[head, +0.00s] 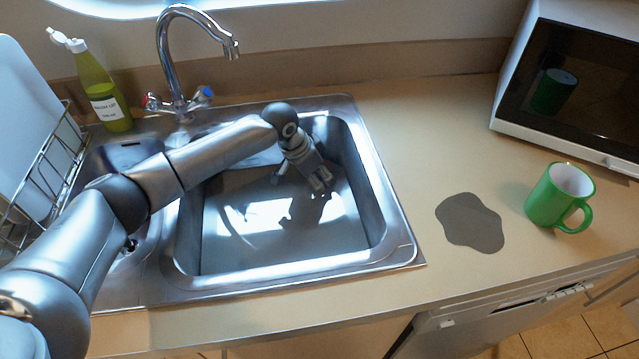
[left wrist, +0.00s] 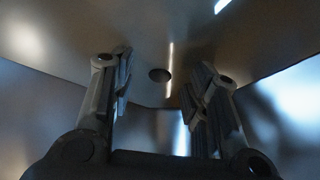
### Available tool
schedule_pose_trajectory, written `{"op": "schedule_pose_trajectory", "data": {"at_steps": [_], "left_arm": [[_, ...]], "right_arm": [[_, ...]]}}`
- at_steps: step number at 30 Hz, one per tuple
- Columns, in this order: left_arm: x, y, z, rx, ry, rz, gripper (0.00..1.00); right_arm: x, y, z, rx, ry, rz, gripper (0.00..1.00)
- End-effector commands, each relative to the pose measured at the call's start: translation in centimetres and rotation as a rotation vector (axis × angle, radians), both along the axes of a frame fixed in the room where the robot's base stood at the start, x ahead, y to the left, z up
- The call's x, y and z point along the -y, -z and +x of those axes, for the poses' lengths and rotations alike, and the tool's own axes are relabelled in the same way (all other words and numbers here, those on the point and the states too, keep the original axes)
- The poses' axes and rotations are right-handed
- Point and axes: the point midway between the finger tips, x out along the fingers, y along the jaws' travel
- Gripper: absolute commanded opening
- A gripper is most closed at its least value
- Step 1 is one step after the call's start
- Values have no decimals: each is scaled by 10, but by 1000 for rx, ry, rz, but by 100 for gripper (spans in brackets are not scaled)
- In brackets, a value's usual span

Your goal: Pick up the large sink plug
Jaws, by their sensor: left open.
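My left gripper (head: 321,187) reaches down into the large steel sink basin (head: 230,255), with its fingers low toward the right rear part. In the left wrist view the two fingers of this gripper (left wrist: 160,88) stand wide apart with nothing between their tips. A small dark round spot (left wrist: 159,75) shows in the basin surface beyond and between the fingers. I cannot tell whether it is the large sink plug or the drain hole. No plug is clearly recognisable in the head view, where the gripper and strong reflections cover part of the basin. My right gripper is not in view.
The chrome tap (head: 170,60) stands behind the sink. A green soap bottle (head: 103,85) and a dish rack (head: 48,170) are at left. A grey flat patch (head: 470,222), green mug (head: 548,198) and microwave (head: 575,90) are at right.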

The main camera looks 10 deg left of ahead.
Motion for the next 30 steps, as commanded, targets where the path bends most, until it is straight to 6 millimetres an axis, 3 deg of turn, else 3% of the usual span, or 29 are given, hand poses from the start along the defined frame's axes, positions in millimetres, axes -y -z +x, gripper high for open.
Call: {"op": "schedule_pose_trajectory", "data": {"at_steps": [6, 16, 30], "left_arm": [[0, 0, 0, 1, 0, -1, 42], [0, 0, 0, 1, 0, -1, 0], [0, -10, 1, 3, 0, -2, 0]], "right_arm": [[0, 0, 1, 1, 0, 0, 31], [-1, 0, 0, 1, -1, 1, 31], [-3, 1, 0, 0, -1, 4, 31]]}}
